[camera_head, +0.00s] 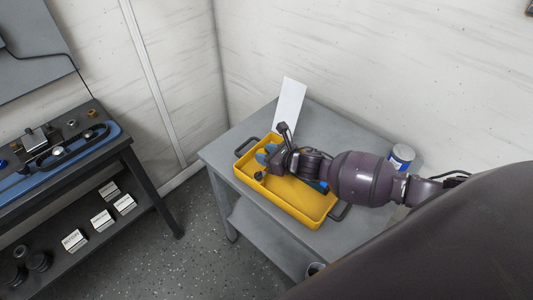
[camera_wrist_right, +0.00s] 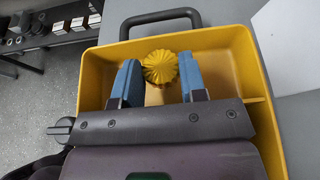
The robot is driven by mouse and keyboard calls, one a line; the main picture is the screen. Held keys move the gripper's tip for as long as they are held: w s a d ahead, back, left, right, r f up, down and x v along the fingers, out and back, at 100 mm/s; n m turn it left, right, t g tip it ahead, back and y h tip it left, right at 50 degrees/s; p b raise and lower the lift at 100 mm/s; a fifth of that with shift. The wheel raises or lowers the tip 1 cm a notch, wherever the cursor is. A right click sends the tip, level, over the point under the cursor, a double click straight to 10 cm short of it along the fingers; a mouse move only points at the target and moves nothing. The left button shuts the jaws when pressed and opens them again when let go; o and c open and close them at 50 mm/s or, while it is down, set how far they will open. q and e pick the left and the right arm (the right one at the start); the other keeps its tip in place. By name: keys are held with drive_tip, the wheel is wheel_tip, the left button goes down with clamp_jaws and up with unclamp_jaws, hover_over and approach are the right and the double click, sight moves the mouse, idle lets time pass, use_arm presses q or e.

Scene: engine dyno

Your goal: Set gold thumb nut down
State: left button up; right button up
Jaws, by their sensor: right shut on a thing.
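The gold thumb nut (camera_wrist_right: 159,67) is a ribbed, yellow-gold round piece between the blue fingertips of my right gripper (camera_wrist_right: 158,82) in the right wrist view. My right gripper is shut on it, over the end of the yellow tray (camera_wrist_right: 88,75) nearest a dark handle. In the head view my right gripper (camera_head: 265,155) is at the left end of the yellow tray (camera_head: 315,208), and I cannot make out the nut there. I cannot tell whether the nut touches the tray floor. My left gripper is not in view.
The tray stands on a grey cart (camera_head: 228,147) against the wall. A white card (camera_head: 288,103) stands behind it, and a blue-and-white can (camera_head: 400,157) is at the right. A dark workbench (camera_head: 110,145) with a blue-edged fixture and small parts is at the left.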

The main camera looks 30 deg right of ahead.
drive_tip(key=o, duration=0.9)
drive_tip(key=shift+s+f, duration=0.2)
drive_tip(key=shift+f, duration=0.35)
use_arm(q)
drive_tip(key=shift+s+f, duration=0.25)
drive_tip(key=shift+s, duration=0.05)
use_arm(e)
drive_tip(key=shift+f, duration=0.1)
drive_tip(key=shift+s, duration=0.1)
drive_tip(key=shift+r, duration=0.3)
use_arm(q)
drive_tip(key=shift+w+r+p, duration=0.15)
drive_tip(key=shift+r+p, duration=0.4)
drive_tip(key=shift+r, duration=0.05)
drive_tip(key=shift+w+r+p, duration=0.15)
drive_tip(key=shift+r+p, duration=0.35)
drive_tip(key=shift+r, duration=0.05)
use_arm(e)
drive_tip(key=r+v, duration=0.1)
drive_tip(key=v, duration=1.1)
drive_tip(key=shift+w+r, duration=0.25)
drive_tip(key=shift+w, duration=0.05)
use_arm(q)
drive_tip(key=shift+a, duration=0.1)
use_arm(e)
drive_tip(key=shift+a, duration=0.1)
